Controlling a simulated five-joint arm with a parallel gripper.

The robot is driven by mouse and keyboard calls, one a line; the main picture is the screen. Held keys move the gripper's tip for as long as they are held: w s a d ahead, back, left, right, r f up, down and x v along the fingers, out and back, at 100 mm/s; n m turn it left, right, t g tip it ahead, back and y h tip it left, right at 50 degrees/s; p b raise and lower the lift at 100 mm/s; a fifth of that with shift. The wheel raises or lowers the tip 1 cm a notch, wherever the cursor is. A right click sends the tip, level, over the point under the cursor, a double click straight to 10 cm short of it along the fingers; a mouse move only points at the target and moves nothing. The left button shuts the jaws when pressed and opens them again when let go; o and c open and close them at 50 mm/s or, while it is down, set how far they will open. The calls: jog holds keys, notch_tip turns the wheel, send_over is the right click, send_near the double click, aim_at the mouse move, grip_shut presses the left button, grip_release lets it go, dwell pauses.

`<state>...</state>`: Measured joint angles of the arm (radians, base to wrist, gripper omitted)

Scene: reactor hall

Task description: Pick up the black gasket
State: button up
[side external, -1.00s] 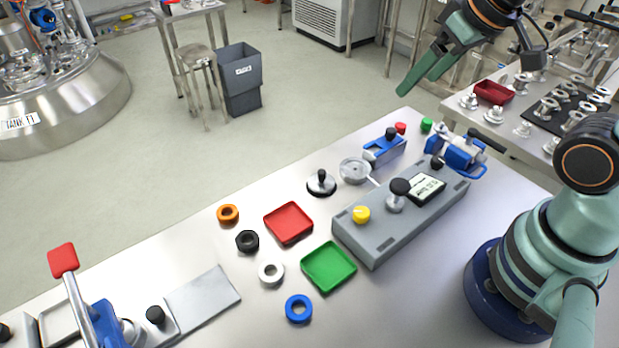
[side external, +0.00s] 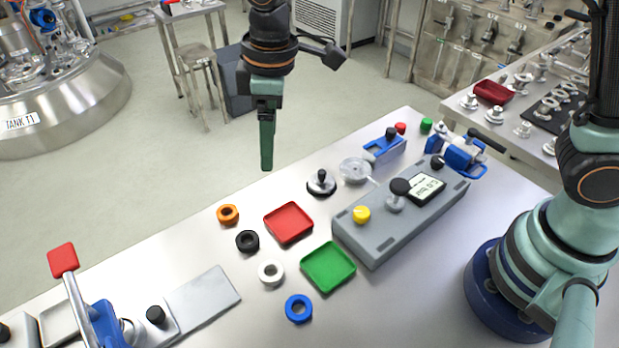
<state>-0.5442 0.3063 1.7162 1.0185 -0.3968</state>
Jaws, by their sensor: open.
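The black gasket (side external: 247,233) is a small dark ring lying flat on the steel bench, between the orange ring and the white ring, just left of the red tray. My gripper (side external: 267,165) points down, high above the bench, and appears above and slightly right of the black gasket in the picture. It is apart from everything and holds nothing. Its green fingers overlap from this side, so the gap between them is hidden.
Near the gasket lie an orange ring (side external: 228,207), a white ring (side external: 271,261), a blue ring (side external: 298,301), a red tray (side external: 289,239) and a green tray (side external: 328,283). A black-knobbed weight (side external: 321,190) and a grey instrument (side external: 376,252) stand to the right.

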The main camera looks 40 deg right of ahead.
aim_at(248, 233)
jog(key=s+a+f+n+g, duration=0.1)
jog(key=a+f+n, duration=0.2)
jog(key=a+f, duration=0.35)
jog(key=shift+h, duration=0.3)
jog(key=f, duration=1.1)
jog(key=shift+s+a+f, duration=0.1)
jog(key=shift+a+f, duration=0.05)
jog(key=shift+a, duration=0.15)
grip_shut()
